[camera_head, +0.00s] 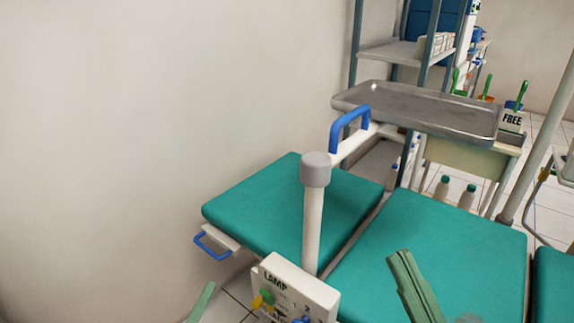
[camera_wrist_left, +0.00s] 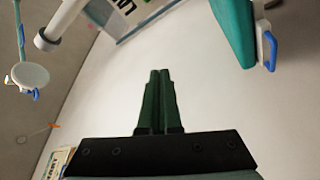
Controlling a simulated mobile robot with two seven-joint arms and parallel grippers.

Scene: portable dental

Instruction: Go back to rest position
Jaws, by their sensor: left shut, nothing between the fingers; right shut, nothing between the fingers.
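My left gripper (camera_head: 208,288) shows only as a green fingertip at the bottom edge of the head view, left of the lamp control box. In the left wrist view its two dark green fingers (camera_wrist_left: 160,75) lie together with nothing between them, pointing at a bare pale wall. My right gripper (camera_head: 401,256) shows as green fingers over the teal chair cushion in the head view. Its fingers are together and hold nothing visible.
The lamp box (camera_head: 292,287) with a grey-capped post (camera_head: 314,200) stands between the grippers. Behind are teal cushions (camera_head: 440,250), a metal tray (camera_head: 415,112) and a shelf rack (camera_head: 390,52). A bare wall (camera_head: 120,130) fills the left.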

